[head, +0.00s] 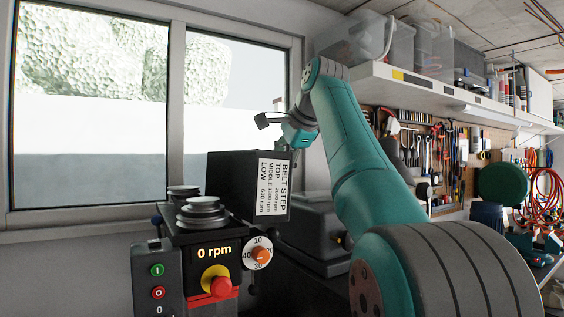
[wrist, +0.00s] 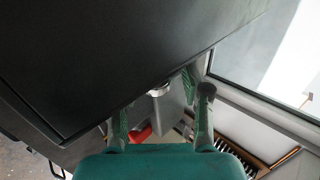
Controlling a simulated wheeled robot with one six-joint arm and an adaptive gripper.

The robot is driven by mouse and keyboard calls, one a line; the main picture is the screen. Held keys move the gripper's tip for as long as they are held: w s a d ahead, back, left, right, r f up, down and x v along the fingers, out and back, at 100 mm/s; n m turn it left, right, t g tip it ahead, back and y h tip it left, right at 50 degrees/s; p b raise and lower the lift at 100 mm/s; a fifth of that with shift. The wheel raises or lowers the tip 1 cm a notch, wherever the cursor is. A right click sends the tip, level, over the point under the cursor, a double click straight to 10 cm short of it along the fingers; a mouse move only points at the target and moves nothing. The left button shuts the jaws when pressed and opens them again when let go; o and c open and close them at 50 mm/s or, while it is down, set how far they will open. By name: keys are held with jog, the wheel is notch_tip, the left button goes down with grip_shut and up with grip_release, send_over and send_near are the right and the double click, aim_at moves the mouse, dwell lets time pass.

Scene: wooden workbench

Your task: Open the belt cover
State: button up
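The belt cover (head: 235,180) is a black box with a white "BELT STEP" label on its right side. It stands swung up on the machine, its label text turned sideways. The stepped grey pulleys (head: 203,211) are exposed to its left. In the head view my gripper (head: 298,138) is at the cover's upper right, its fingertips not clearly seen. In the wrist view the large black panel (wrist: 120,55) looks like the cover. There my gripper (wrist: 160,102) has its green fingers spread apart at the panel's lower edge, with nothing visibly held between them.
The machine front has a speed display, a red stop knob (head: 221,287), an orange dial (head: 259,254) and a switch box (head: 157,280). A window (head: 90,100) is behind. A loaded shelf (head: 450,92) and a tool board (head: 470,150) are on the right.

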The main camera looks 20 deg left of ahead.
jog(key=v, duration=1.2)
dwell(0.6)
